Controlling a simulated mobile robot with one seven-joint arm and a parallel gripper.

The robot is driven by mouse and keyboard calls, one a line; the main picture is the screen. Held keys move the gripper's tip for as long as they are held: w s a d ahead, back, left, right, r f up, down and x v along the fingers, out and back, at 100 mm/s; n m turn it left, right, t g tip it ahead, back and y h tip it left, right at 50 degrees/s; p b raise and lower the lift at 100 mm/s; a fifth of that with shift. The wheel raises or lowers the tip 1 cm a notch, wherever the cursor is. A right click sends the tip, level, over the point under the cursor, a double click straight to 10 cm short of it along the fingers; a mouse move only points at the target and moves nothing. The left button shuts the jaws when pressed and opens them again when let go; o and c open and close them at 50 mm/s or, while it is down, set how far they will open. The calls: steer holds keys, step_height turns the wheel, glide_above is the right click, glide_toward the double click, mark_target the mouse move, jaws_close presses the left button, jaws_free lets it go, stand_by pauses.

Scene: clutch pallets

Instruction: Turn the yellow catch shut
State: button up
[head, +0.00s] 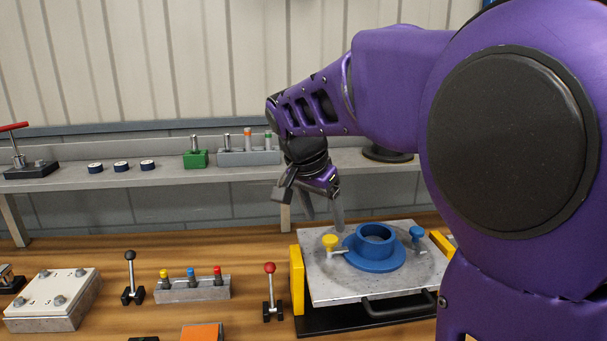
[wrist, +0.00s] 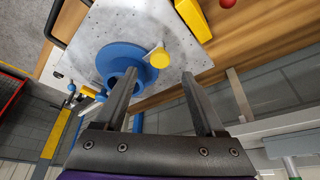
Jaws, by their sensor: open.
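The yellow catch (head: 331,243) is a small knob with a pale arm on a grey metal plate (head: 322,285), left of the blue round flanged part (head: 376,262). A blue catch (head: 416,234) stands on the right side of that part. In the wrist view the yellow catch (wrist: 158,58) shows between the fingers, beyond their tips, with the blue part (wrist: 118,62) to its left. My gripper (head: 324,222) is open and empty, above the plate's back left area. The gap between fingertips and catch is hard to judge.
Yellow blocks (head: 297,279) flank the plate, and a black handle (head: 395,306) is at its front. A red-knobbed lever (head: 270,292) and a rack of coloured pegs (head: 192,289) stand to the left. A grey shelf (head: 60,181) runs behind.

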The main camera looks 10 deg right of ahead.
steer(key=p+v, duration=0.1)
steer(key=v, duration=1)
steer(key=shift+r, duration=0.35)
steer(key=shift+s, duration=0.1)
